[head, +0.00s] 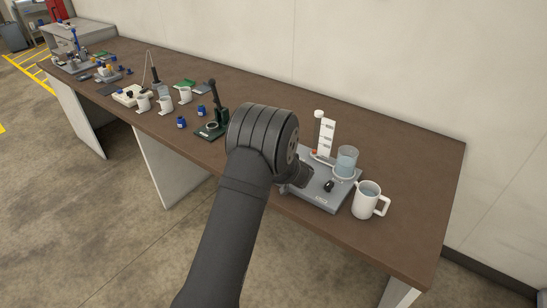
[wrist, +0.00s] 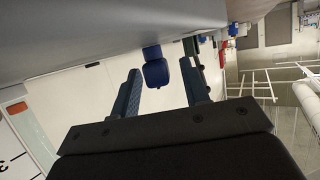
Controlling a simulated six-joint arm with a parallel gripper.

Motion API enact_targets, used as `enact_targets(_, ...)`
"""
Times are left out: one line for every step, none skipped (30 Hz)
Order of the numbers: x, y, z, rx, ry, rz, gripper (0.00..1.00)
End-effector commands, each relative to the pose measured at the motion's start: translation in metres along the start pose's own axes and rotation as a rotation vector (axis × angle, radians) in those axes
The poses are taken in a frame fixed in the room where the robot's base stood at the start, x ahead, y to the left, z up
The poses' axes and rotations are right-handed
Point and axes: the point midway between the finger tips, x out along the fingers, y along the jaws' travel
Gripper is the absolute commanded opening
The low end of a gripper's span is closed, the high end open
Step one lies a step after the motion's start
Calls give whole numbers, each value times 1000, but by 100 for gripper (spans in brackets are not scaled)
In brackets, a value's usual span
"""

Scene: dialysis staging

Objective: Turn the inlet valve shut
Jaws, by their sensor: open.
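My gripper (head: 303,176) reaches the left side of the grey unit base (head: 322,200) in the head view. In the wrist view my gripper (wrist: 160,68) is open, with its two fingers apart. A small blue handle-like part (wrist: 155,72) shows between the fingertips, with a gap on each side. It looks like the inlet valve handle, but I cannot tell for certain or read its angle. In the head view that spot is hidden behind my gripper. A black knob (head: 328,186) stands on the base.
A beaker of liquid (head: 346,162) and a white scale column (head: 326,138) stand on the unit. A white mug (head: 367,200) is close on its right. A dark green stand (head: 213,128) and blue jars (head: 181,122) are to the left. The bench's right end is clear.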

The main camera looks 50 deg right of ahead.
Motion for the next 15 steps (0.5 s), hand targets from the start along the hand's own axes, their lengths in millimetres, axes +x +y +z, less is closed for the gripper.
enact_targets(-3,0,0,0,0,1,42)
enact_targets(-5,1,0,1,0,1,42)
enact_targets(-9,1,0,1,-1,1,42)
enact_targets(-13,1,0,1,0,2,42)
enact_targets(-18,1,-1,1,0,2,42)
enact_targets(-26,1,-1,2,1,2,42)
enact_targets(-32,1,-1,2,1,3,42)
enact_targets(-39,1,-1,2,0,4,42)
enact_targets(-49,2,-1,1,1,4,42)
enact_targets(-56,1,-1,2,1,4,42)
enact_targets(-64,1,-1,1,1,4,42)
enact_targets(-74,1,-1,1,0,4,42)
enact_targets(-82,2,-1,1,0,4,42)
enact_targets(-89,1,-1,2,1,4,42)
enact_targets(-99,1,-1,2,1,4,42)
